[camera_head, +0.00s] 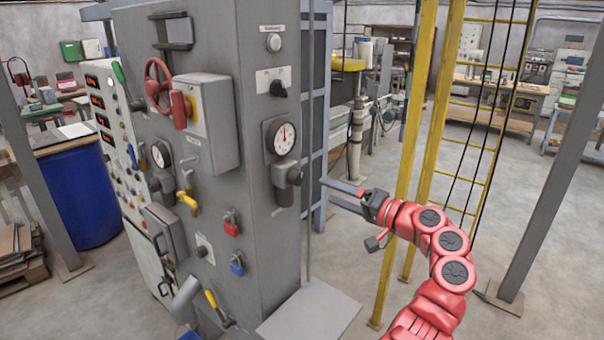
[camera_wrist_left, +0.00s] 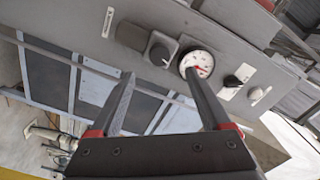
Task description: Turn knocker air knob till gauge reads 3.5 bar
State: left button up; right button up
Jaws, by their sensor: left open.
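A round white gauge (camera_head: 284,138) sits on the right-hand face of the grey cabinet, its needle near upright; its figures are too small to read. A dark knob (camera_head: 294,175) on a regulator is just below it. In the left wrist view the gauge (camera_wrist_left: 198,62) has a red needle, and the round knob (camera_wrist_left: 160,52) lies beside it, between and beyond the fingertips. My left gripper (camera_head: 327,190) is open and empty, with its fingers pointing at the knob and a gap between. It also shows in the left wrist view (camera_wrist_left: 159,77). My right gripper is not in view.
A black selector (camera_head: 278,88) and a pale button (camera_head: 273,42) are above the gauge. A second gauge (camera_head: 160,153), a red handwheel (camera_head: 158,85) and padlocks are on the adjoining face. Yellow posts (camera_head: 408,150) stand behind my arm. A grey plate (camera_head: 310,312) is below.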

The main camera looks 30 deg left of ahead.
aim_at(301, 180)
pick_arm(q)
jog(key=a+p, duration=0.1)
jog(key=a, duration=0.2)
jog(key=a+p, duration=0.1)
jog(key=a, duration=0.1)
jog(key=a+p, duration=0.1)
jog(key=a, duration=0.2)
jog(key=shift+w+a+r, duration=0.15)
jog(key=shift+w+a, duration=0.15)
jog(key=shift+a, duration=0.05)
jog(key=shift+w+a, duration=0.1)
jog(key=shift+a, duration=0.5)
